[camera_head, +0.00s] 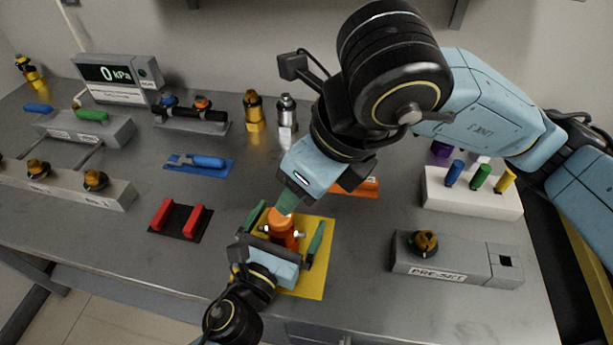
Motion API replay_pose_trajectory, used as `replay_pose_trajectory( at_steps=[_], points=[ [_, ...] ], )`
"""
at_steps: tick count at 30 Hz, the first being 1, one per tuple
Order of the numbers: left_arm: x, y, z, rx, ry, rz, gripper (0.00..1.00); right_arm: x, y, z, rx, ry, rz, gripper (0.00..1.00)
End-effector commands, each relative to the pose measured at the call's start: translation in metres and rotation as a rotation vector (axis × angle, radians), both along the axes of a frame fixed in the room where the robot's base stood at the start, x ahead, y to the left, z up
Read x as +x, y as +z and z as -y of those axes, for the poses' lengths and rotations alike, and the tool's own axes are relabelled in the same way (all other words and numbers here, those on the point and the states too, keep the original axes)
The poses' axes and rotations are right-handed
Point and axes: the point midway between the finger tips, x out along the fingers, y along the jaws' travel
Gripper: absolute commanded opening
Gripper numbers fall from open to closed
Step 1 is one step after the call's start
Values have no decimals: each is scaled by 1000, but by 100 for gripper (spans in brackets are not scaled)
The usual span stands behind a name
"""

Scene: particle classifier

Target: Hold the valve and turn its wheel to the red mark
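The orange valve (283,230) stands on a yellow mat (318,268) near the table's front edge, with silver fittings at its side. Its wheel is largely covered by my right gripper, and I cannot make out the red mark. My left gripper (286,228) comes from the front, with one green finger on each side of the valve. The fingers are wide apart, with a gap showing on the right side. My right gripper (287,205) points down at the valve's top from above. Its fingers overlap in this view, so I cannot tell whether they grip the wheel.
A grey PRE-SET block (455,262) and a white holder (470,196) with coloured pegs stand at the right. A red-handled holder (180,220) and a blue tool mat (180,169) lie left. A kPa display (118,75) stands at the back left.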

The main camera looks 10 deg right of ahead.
Motion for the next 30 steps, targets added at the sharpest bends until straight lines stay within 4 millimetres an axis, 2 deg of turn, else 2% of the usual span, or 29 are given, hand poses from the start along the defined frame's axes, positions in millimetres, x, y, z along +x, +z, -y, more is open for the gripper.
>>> replay_pose_trajectory(
  at_steps=[6,10,20,30],
  points=[
    [-1,0,0,0,0,0,100,0,0,0,0,0,0,59],
    [-9,-1,-4,-2,0,-3,100,0,0,0,0,0,0,59],
    [-56,-1,-31,-1,2,-6,100,0,0,0,0,0,0,59],
    [-92,-1,-50,-4,3,-6,100,0,0,0,0,0,0,59]
  ],
)
